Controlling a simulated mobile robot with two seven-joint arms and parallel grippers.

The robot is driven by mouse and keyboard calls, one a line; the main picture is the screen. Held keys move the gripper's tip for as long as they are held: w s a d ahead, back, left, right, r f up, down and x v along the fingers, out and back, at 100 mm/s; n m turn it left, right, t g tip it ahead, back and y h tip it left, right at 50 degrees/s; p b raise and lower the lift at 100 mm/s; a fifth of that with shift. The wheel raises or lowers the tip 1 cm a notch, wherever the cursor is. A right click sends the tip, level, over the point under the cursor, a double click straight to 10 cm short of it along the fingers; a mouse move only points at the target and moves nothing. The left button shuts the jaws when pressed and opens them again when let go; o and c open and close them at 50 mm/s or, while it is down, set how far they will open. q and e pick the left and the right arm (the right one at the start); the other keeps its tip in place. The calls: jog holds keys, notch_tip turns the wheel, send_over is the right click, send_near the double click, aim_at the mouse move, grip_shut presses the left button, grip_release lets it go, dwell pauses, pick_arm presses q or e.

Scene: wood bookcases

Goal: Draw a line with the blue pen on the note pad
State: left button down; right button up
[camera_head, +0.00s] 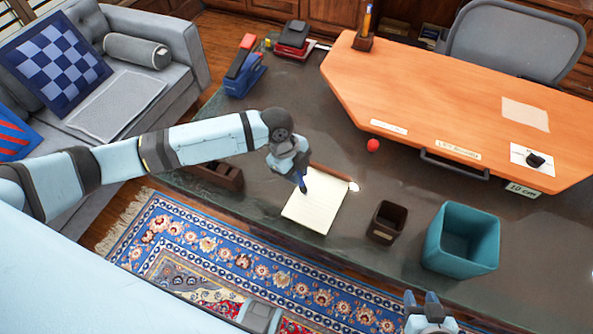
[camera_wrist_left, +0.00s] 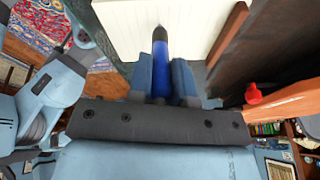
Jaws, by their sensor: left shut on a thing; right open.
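The note pad (camera_head: 314,205) is a cream lined pad lying flat on the dark desk; it also shows at the top of the left wrist view (camera_wrist_left: 200,22). My left gripper (camera_head: 301,181) is over the far left part of the pad. It is shut on the blue pen (camera_wrist_left: 160,62), whose tip points at the pad. I cannot tell whether the tip touches the paper. No drawn line is clear on the visible paper. My right gripper (camera_head: 422,302) is open and empty at the bottom edge of the head view, away from the pad.
A brown wooden strip (camera_head: 332,173) lies along the pad's far edge. A dark cup (camera_head: 386,222) and a teal bin (camera_head: 462,240) stand to the right. A red ball (camera_head: 373,145) sits beyond, near the raised orange desktop (camera_head: 440,100).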

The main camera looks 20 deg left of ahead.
pick_arm(q)
jog(key=shift+d, duration=0.1)
jog(key=shift+d+p, duration=0.35)
jog(key=shift+d, duration=0.35)
jog(key=shift+s+d+p, duration=0.1)
jog(key=shift+d+p, duration=0.3)
jog(key=shift+d, duration=0.25)
jog(key=shift+d, duration=0.2)
jog(key=shift+s+d+p, duration=0.1)
jog(key=shift+d+p, duration=0.25)
jog(key=shift+d, duration=0.15)
jog(key=shift+d, duration=0.15)
